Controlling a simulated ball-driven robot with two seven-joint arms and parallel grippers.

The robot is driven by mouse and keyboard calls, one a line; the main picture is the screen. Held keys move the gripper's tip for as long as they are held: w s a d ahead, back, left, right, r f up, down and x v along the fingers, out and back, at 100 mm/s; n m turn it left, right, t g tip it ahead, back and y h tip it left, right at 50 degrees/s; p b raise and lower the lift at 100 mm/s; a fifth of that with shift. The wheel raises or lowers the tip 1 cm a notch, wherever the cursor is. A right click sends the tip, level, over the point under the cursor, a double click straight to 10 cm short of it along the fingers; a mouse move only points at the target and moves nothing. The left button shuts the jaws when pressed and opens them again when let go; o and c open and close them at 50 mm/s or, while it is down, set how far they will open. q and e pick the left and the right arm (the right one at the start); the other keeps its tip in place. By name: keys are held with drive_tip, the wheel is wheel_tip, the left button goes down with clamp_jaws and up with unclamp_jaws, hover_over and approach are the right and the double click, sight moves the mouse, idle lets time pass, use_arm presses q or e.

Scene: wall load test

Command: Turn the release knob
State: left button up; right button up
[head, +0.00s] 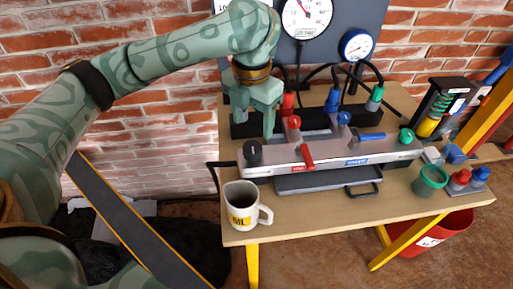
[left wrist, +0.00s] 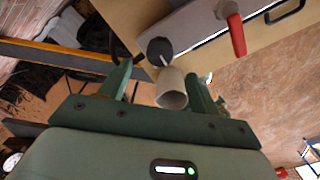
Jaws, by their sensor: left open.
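A black round knob (head: 253,151) sits at the left end of the pale grey manifold bar (head: 330,153) on the bench. I cannot read a label on it, so I cannot tell for sure that it is the release knob. The same dark knob (left wrist: 159,50) shows in the left wrist view beyond my fingertips, roughly between them. My left gripper (head: 256,120) is open and empty, pointing down above the bar's left end, apart from the knob. A red lever (head: 307,157) is on the bar to the right. My right gripper is not in view.
A white mug (head: 241,207) stands in front of the knob, near the bench's front left corner. Hoses and coloured fittings (head: 332,100) rise behind the bar, below two gauges (head: 306,16). A green cup (head: 430,181) stands at the right. The brick wall is close behind.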

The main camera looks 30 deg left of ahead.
sight(252, 146)
use_arm(q)
wheel_tip(252, 146, down, 8)
drive_tip(key=b, duration=0.3)
drive_tip(key=shift+r+b, duration=0.15)
drive_tip(key=shift+b, duration=0.25)
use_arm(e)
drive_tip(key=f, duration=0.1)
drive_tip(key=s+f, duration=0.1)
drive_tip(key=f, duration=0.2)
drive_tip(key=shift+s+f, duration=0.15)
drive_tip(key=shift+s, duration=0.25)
use_arm(q)
drive_tip(key=shift+r, duration=0.1)
drive_tip(key=shift+c, duration=0.3)
drive_tip(key=c, duration=0.9)
